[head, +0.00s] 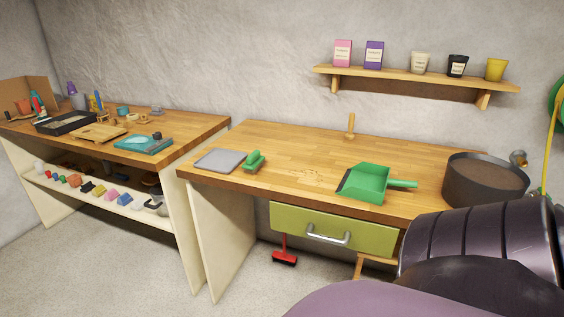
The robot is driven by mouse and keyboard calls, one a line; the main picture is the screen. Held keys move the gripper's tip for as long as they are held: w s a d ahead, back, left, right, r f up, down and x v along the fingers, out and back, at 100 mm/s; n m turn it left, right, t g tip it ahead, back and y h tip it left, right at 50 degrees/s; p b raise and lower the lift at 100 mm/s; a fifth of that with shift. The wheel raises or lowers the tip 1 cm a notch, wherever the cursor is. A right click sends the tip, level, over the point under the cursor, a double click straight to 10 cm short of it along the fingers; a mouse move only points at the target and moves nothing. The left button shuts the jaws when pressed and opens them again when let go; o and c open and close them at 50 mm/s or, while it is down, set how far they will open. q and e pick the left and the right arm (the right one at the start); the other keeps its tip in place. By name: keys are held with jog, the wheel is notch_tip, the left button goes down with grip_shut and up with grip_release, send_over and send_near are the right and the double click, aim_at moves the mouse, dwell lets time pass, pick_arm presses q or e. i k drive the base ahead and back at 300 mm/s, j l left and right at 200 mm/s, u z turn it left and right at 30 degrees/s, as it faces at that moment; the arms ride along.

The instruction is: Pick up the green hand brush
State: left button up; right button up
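A green hand brush (255,161) lies on the left part of the wooden workbench (290,145), just right of a flat grey square plate (220,160). A green dustpan (365,183) with its handle to the right lies further right on the same bench, near the front edge. A dark part of my own arm fills the lower right corner. Neither of my grippers shows in the head view.
A round dark pot (486,181) stands at the bench's right end. Crumbs (308,174) lie between brush and dustpan. Below is a green drawer (333,230). A cluttered second bench (185,126) stands left. A wall shelf (415,83) holds several pots and boxes.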

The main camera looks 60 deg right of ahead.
aim_at(255, 160)
jog(key=z, duration=1.65)
jog(key=i+j+z, duration=0.3)
jog(key=i+j, duration=0.55)
jog(key=j, duration=0.1)
